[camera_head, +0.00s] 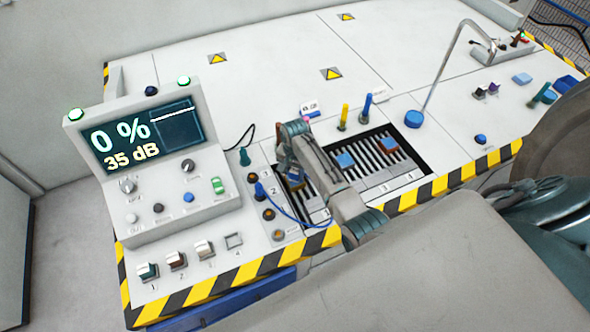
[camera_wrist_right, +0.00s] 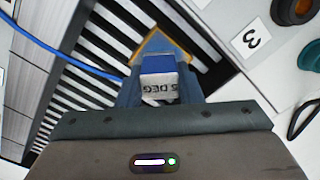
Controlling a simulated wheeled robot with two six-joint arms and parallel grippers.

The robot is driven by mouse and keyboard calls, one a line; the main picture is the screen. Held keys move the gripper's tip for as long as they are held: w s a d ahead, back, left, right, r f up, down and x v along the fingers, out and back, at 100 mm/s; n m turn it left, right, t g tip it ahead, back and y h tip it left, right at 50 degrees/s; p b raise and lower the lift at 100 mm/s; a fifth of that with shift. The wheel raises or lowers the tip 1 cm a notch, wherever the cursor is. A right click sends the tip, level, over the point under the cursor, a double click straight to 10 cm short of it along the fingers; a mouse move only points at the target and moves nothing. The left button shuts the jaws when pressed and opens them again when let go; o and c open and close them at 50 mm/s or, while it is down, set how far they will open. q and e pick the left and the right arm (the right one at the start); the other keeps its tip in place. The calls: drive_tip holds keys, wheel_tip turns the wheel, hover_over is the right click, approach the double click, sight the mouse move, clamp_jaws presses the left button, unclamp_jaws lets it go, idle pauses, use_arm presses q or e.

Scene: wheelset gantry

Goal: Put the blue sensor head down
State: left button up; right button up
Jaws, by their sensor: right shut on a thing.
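The blue sensor head (camera_wrist_right: 158,64) has a white label, partly legible as "5 DEG", and an orange-yellow wedge-shaped part around its far end. My right gripper (camera_wrist_right: 160,88) is shut on it, above the dark slatted rack. In the head view my right gripper (camera_head: 296,178) is over the left part of the rack, beside the numbered sockets. A blue cable (camera_wrist_right: 60,55) runs off to the left in the wrist view. Whether the head touches the slats I cannot tell. My left gripper is not in view.
Yellow (camera_head: 344,116) and blue (camera_head: 366,107) upright pieces stand behind. The console (camera_head: 158,155) reads 0 % and 35 dB. The back tabletop is largely clear.

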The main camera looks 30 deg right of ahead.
sight(295, 170)
drive_tip(key=shift+f, duration=0.1)
drive_tip(key=o, duration=1)
wheel_tip(295, 170, up, 12)
drive_tip(key=shift+r+b, duration=0.15)
drive_tip(key=shift+b, duration=0.9)
